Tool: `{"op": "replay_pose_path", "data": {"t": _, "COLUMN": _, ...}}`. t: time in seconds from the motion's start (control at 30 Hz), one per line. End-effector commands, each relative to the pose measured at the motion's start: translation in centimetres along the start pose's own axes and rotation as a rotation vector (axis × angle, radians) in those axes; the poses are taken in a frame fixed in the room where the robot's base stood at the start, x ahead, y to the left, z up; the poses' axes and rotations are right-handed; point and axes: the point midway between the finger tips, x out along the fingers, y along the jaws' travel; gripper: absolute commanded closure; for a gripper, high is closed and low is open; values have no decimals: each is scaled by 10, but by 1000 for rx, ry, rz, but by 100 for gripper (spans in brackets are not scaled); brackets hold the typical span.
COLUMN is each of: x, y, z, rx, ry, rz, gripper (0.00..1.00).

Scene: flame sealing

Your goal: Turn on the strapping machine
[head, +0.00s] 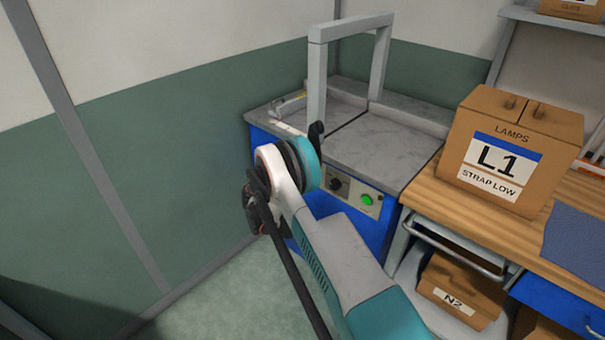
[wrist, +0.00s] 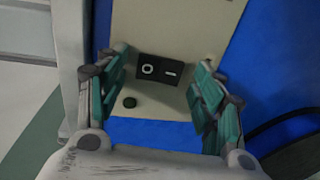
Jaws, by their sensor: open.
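The strapping machine (head: 390,150) stands in the corner, with a grey top, a blue body and a grey arch over the top. Its front panel shows a dark knob (head: 336,184) and a green button (head: 367,199) in the head view. Contact cannot be told.
A wooden bench (head: 450,205) adjoins the machine on the right and carries a cardboard box (head: 555,130) labelled L1. Another box (head: 460,290) labelled N2 sits below. A green and white wall (head: 170,160) closes the left side; some floor (head: 225,300) is free there.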

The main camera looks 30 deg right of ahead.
Motion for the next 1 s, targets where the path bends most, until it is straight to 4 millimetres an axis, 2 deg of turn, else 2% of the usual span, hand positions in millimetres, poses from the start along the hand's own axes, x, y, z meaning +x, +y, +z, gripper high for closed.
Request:
{"op": "replay_pose_path", "data": {"t": 0.3, "x": 3, "y": 0, "z": 0, "rx": 0, "ry": 0, "rz": 0, "gripper": 38}}
{"op": "replay_pose_path", "data": {"t": 0.5, "x": 2, "y": 0, "z": 0, "rx": 0, "ry": 0, "rz": 0, "gripper": 82}}
{"op": "replay_pose_path", "data": {"t": 0.67, "x": 2, "y": 0, "z": 0, "rx": 0, "ry": 0, "rz": 3, "gripper": 82}}
{"op": "replay_pose_path", "data": {"t": 1.0, "x": 3, "y": -4, "z": 0, "rx": 0, "ry": 0, "rz": 125, "gripper": 82}}
